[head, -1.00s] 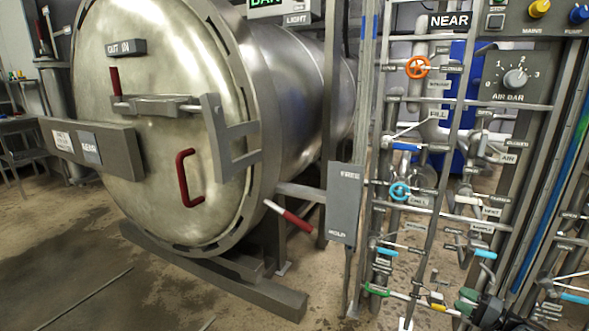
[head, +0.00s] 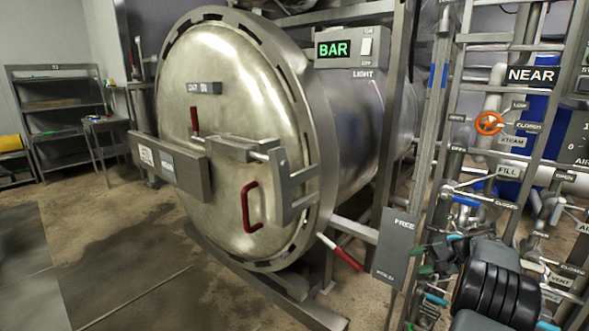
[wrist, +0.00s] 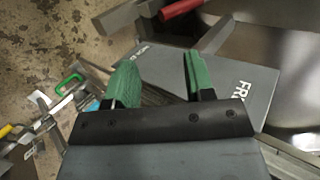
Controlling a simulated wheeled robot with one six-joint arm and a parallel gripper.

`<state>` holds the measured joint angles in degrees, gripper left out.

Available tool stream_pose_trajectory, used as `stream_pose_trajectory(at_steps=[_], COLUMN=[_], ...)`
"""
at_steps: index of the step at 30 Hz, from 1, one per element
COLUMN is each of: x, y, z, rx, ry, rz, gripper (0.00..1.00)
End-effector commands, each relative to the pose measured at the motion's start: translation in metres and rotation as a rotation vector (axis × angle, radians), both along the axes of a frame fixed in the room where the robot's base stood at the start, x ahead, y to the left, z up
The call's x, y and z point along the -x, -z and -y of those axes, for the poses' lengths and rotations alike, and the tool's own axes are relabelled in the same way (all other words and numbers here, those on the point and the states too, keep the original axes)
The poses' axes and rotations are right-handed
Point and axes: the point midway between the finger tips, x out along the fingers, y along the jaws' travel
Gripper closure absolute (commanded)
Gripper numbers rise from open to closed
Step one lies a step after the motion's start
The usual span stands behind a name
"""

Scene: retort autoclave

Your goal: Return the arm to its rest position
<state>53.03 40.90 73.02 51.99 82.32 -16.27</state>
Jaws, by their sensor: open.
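My gripper (head: 438,256) is at the lower right of the head view, in front of the pipe rack and just right of the grey FREE/HOLD plate (head: 396,245). In the wrist view, my gripper (wrist: 162,75) has its two green fingers spread apart with nothing between them. The grey plate (wrist: 240,85) lies beyond the fingertips there; I cannot tell the exact gap. My dark arm link hides part of the lower pipes in the head view.
The round autoclave door (head: 235,130) is closed at the centre. A red-handled lever (head: 345,256) sticks out left of the plate. The pipe rack carries an orange valve wheel (head: 488,123) and several small levers. Open floor (head: 110,245) and a shelf (head: 60,115) are at left.

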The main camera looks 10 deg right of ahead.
Motion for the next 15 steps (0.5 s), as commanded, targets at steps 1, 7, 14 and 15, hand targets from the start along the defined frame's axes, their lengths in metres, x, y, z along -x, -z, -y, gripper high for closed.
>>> stream_pose_trajectory(at_steps=[1,7,14,15], x=[-0.006,0.012,0.085,0.099], y=[-0.047,-0.144,-0.226,-0.235], z=[-0.037,-0.167,-0.28,-0.292], rx=[0.052,0.294,0.623,0.676], ry=[-0.055,-0.248,-0.464,-0.496], rz=[-0.036,-0.156,-0.172,-0.161], gripper=[0.51,0.51,0.51,0.51])
